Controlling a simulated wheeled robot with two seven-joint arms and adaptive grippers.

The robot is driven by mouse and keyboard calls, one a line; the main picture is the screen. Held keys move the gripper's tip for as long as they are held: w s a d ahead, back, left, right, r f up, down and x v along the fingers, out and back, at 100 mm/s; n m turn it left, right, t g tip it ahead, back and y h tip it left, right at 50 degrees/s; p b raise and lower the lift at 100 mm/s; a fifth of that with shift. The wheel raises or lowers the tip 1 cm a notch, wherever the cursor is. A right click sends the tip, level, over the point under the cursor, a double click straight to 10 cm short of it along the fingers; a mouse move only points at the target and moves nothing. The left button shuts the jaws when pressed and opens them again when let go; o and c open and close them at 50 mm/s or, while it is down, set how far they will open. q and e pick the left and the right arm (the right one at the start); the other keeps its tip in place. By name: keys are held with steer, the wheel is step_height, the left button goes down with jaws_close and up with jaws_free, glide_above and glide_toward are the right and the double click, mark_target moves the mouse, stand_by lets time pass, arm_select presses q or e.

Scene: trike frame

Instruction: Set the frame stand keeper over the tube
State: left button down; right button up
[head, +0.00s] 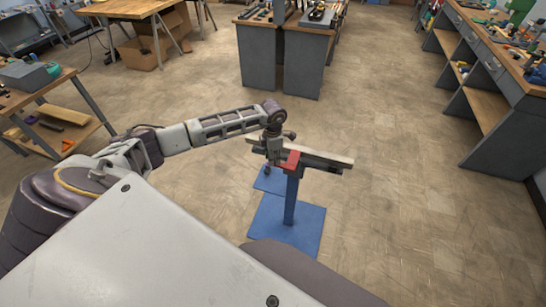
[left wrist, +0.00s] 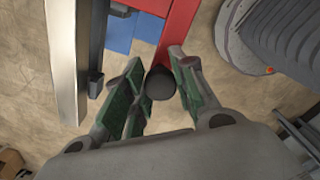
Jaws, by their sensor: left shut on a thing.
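The red frame stand keeper (head: 291,160) is at the top of the stand's blue post (head: 291,198). Its red arm (left wrist: 178,35) also shows in the left wrist view and ends in a dark round grip (left wrist: 160,83). My left gripper (head: 273,158) is shut on this grip, its green-padded fingers (left wrist: 158,90) on either side. The pale tube (head: 325,159) lies roughly level across the stand's top. It runs along the left of the left wrist view (left wrist: 66,60), apart from the fingers. Whether the keeper spans the tube is unclear. My right gripper is out of view.
The stand's blue base (head: 305,228) rests on open floor. Grey cabinets (head: 285,55) stand behind, a long workbench (head: 490,75) is at the right, and a wooden table (head: 40,90) is at the left. The floor around the stand is clear.

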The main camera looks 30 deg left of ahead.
arm_select(q)
steer(key=shift+w, duration=0.1)
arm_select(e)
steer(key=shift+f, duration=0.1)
arm_select(q)
steer(key=w+b, duration=0.2)
steer(key=w+a+b, duration=0.1)
steer(key=w+b, duration=0.1)
steer(key=w, duration=0.1)
steer(key=shift+w+a+r+b, duration=0.1)
steer(key=shift+w+a+b, duration=0.1)
steer(key=shift+w+b, duration=0.15)
steer(key=c, duration=1.5)
jaws_free()
steer(key=o, duration=0.4)
steer(key=shift+c, duration=0.2)
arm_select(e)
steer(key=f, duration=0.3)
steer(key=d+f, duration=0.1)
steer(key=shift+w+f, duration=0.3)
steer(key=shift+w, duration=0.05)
arm_select(q)
step_height(320, 180, up, 12)
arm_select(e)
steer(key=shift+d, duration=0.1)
